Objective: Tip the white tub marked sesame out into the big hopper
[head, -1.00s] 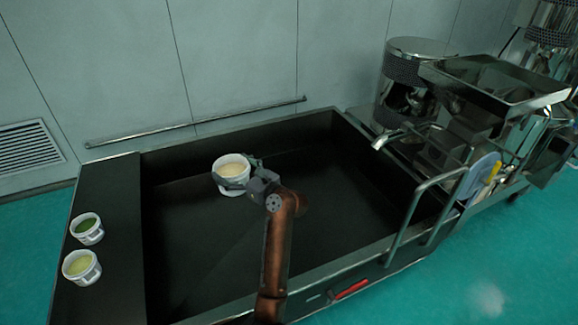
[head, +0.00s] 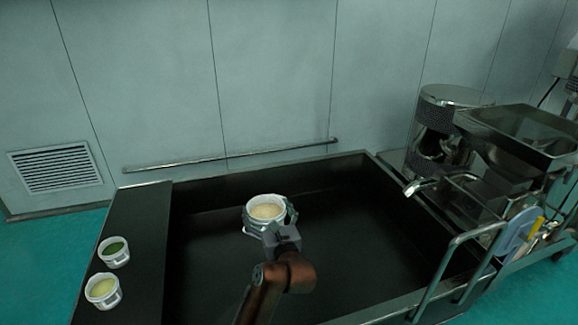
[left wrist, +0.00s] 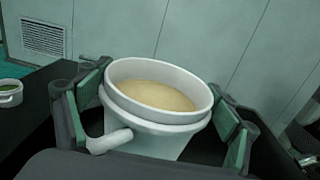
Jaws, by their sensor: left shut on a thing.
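A white tub (head: 266,203) with pale beige grains inside is held upright by my left gripper (head: 272,222). In the left wrist view the tub (left wrist: 155,112) sits between the two green-padded fingers of the gripper (left wrist: 152,118), its side handle toward me. No marking is readable on it. It is above the dark sunken bed of the cart (head: 330,225). A square metal hopper (head: 520,130) stands on the machine at the right, well away from the tub. My right gripper is not in view.
Two more white tubs stand on the left ledge, one with green contents (head: 114,253) and one with yellowish contents (head: 103,291). A metal rail handle (head: 455,270) rises at the cart's right side. A metal drum (head: 440,125) stands behind the hopper.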

